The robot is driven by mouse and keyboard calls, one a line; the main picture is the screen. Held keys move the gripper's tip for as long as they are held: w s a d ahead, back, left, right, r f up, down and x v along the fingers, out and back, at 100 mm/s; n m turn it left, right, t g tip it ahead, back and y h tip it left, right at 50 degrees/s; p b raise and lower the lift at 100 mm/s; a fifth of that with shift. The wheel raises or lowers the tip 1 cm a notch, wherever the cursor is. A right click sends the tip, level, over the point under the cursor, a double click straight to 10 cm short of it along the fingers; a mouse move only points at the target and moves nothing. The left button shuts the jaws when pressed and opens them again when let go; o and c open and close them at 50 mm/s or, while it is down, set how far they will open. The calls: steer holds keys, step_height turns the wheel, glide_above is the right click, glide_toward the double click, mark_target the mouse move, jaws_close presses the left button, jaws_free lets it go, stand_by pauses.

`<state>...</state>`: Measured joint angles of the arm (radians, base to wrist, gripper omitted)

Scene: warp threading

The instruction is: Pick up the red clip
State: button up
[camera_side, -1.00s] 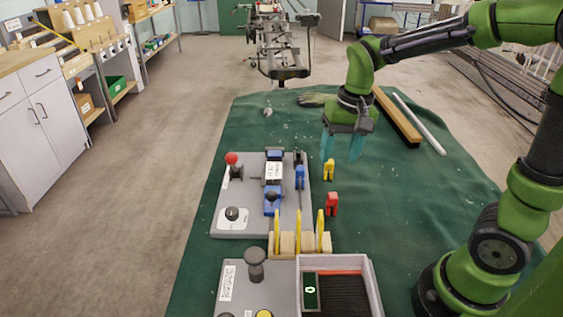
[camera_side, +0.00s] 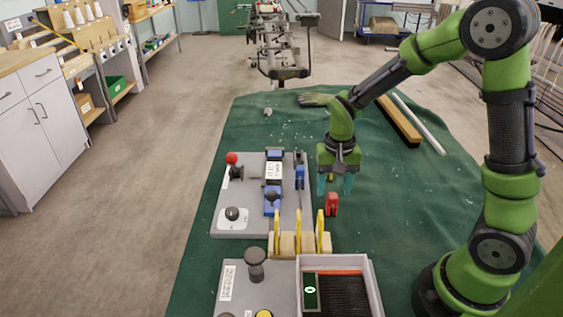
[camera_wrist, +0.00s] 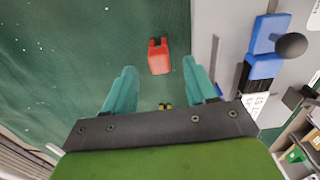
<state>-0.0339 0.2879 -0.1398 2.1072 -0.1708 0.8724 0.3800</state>
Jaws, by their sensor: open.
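The red clip (camera_side: 332,204) stands on the green cloth, just right of the grey fixture plate, in the side view. In the wrist view the red clip (camera_wrist: 158,57) lies ahead of the fingertips, roughly in line with the gap between them. My gripper (camera_side: 336,188) has teal fingers, open and empty, above and slightly behind the clip in the side view. The wrist view also shows both fingers of my gripper (camera_wrist: 159,76) spread apart.
The grey plate (camera_side: 235,195) with a red-knobbed lever and blue parts stands left of the clip. Yellow upright pieces in wooden blocks (camera_side: 290,243) and a tray (camera_side: 373,290) are in front. The green cloth to the right is clear up to my arm's base.

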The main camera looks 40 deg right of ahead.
mark_target(333, 195)
step_height(333, 195, down, 5)
steer(key=shift+s+f, duration=0.1)
steer(key=shift+c, duration=0.3)
steer(key=c, duration=1)
